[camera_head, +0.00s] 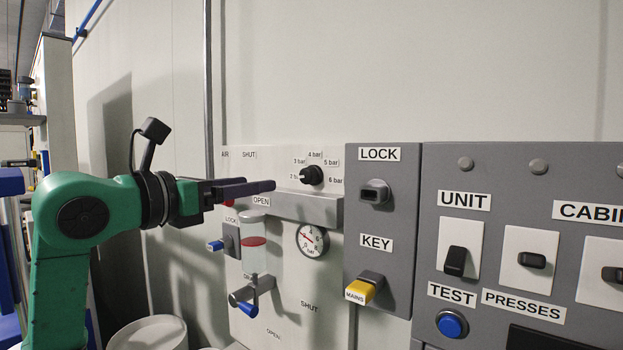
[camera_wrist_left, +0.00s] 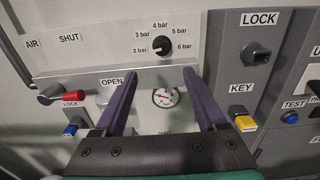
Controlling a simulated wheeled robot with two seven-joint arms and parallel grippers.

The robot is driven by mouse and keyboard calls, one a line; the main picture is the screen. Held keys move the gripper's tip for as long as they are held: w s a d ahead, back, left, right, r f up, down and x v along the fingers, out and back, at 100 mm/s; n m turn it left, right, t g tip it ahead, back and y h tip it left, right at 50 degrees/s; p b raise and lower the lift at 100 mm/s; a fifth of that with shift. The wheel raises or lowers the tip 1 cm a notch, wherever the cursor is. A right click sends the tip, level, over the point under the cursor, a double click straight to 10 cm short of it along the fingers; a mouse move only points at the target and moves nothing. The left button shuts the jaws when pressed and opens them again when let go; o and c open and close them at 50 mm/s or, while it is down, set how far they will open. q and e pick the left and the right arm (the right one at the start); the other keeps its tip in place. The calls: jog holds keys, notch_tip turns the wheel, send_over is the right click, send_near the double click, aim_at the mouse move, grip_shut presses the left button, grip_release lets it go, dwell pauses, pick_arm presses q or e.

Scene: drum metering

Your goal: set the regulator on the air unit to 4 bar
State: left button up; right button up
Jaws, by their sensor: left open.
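The regulator is a round black knob (camera_head: 312,175) on the pale air unit panel (camera_head: 290,280), ringed by labels from 2 bar to 6 bar. It also shows in the left wrist view (camera_wrist_left: 162,46), where its small light mark seems to face the 2 bar label. A round gauge (camera_head: 312,240) with a red needle sits below the knob; its reading is too small to tell. My left gripper (camera_head: 272,186) is open and empty, left of the knob and apart from it. In the left wrist view its fingers (camera_wrist_left: 160,74) are spread below the knob.
A grey metal bar (camera_head: 305,207) runs below the knob. A red-handled lever (camera_wrist_left: 66,97) is at its left. The LOCK and KEY box (camera_head: 383,220) stands close on the right.

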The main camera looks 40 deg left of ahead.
pick_arm(q)
jog(key=p, duration=0.3)
send_near(304, 178)
jog(key=w+p, duration=0.1)
jog(key=w, duration=0.1)
jog(key=w+p, duration=0.2)
jog(key=w, duration=0.1)
jog(key=w+p, duration=0.1)
jog(key=w, duration=0.2)
jog(key=shift+w+a+r+p, duration=0.1)
jog(key=shift+w+r+p, duration=0.1)
jog(key=shift+r+p, duration=0.2)
jog(key=shift+w+f, duration=0.3)
jog(key=shift+w, duration=0.1)
pick_arm(e)
notch_tip(304, 178, up, 8)
jog(key=s, duration=0.1)
pick_arm(q)
jog(key=shift+f, duration=0.1)
grip_shut()
